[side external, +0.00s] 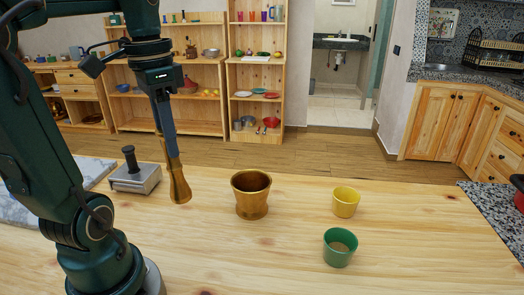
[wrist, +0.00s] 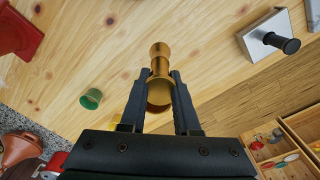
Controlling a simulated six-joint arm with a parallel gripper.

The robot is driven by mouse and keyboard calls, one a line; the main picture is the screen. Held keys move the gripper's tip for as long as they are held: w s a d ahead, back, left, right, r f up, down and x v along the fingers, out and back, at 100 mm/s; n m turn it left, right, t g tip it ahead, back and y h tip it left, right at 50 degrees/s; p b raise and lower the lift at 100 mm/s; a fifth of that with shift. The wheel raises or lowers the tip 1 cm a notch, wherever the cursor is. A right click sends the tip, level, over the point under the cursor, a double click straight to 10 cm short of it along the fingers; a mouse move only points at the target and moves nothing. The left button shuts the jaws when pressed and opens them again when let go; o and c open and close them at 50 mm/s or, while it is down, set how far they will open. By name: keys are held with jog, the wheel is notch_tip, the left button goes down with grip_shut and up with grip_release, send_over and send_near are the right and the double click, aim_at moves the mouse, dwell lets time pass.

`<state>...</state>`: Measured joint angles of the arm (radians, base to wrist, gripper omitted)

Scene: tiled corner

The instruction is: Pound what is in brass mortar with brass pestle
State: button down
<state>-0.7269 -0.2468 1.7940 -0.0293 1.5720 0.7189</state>
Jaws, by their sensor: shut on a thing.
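The brass pestle (side external: 180,188) hangs nearly upright, slightly tilted, with its thick end down, above the wooden table left of the mortar. My gripper (side external: 168,140) is shut on its upper part. In the wrist view the pestle (wrist: 160,52) sits between the two fingers of my gripper (wrist: 162,76) and points away from the camera. The brass mortar (side external: 251,206) stands upright on the table, to the right of the pestle and apart from it. Its inside is dark, so its contents cannot be made out.
A yellow cup (side external: 345,204) and a green cup (side external: 340,250) stand right of the mortar; the green one holds something brownish. A metal box with a black-handled tool (side external: 136,180) stands left of the pestle. The table between pestle and mortar is clear.

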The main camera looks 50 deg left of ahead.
jog(key=w+r+t, duration=0.1)
jog(key=w+r, duration=0.1)
jog(key=w, duration=1.3)
jog(key=shift+a+r+m, duration=0.3)
jog(key=shift+a+r, duration=0.05)
jog(key=shift+r, duration=0.05)
jog(key=shift+d+f, duration=0.1)
jog(key=shift+f, duration=0.1)
notch_tip(320, 180, down, 9)
jog(key=shift+f, duration=0.1)
dwell(0.6)
dwell(1.2)
